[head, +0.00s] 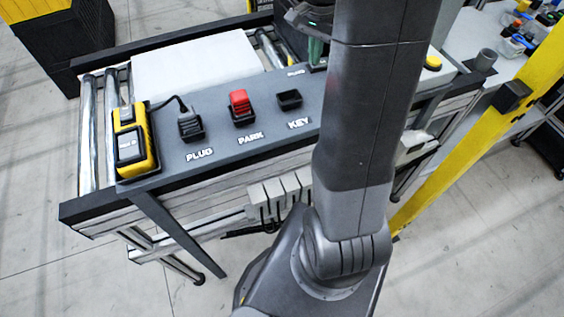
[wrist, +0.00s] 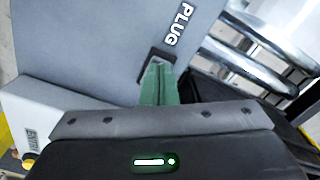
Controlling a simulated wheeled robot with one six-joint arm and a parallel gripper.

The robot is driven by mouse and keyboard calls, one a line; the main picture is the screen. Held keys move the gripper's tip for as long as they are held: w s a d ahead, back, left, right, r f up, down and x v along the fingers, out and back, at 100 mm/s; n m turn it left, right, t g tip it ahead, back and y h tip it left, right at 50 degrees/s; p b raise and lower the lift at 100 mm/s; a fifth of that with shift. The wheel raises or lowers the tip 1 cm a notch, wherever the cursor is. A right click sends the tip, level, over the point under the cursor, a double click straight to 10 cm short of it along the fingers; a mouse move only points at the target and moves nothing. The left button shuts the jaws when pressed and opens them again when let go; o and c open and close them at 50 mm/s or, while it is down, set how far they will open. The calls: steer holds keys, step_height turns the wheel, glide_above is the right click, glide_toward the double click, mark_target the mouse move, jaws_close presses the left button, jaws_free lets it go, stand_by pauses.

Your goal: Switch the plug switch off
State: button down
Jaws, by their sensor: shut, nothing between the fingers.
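A grey panel (head: 222,150) carries a row of fixtures. A second PLUG label shows farther along it, and also in the wrist view. My gripper (head: 316,48) points down at the dark square fixture (wrist: 157,58) beside that label; its green fingers (wrist: 158,82) are shut with nothing between them. The fingertips are over or on this fixture and hide most of it, so its switch position and any contact cannot be told. At the near PLUG label, a black plug (head: 189,125) with a cable sits in a socket.
A red block (head: 240,102) stands at PARK and an empty black holder (head: 289,99) at KEY. A yellow device (head: 133,141) stands at the panel's left end. Rollers (wrist: 262,62) and a white box (head: 190,68) lie behind. A yellow post (head: 480,125) rises on the right.

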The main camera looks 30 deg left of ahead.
steer(key=shift+f, duration=0.3)
steer(key=shift+r, duration=0.1)
step_height(320, 180, up, 7)
steer(key=p, duration=0.6)
steer(key=shift+f, duration=0.2)
stand_by(0.3)
step_height(320, 180, down, 7)
steer(key=b, duration=0.6)
steer(key=shift+r, duration=0.2)
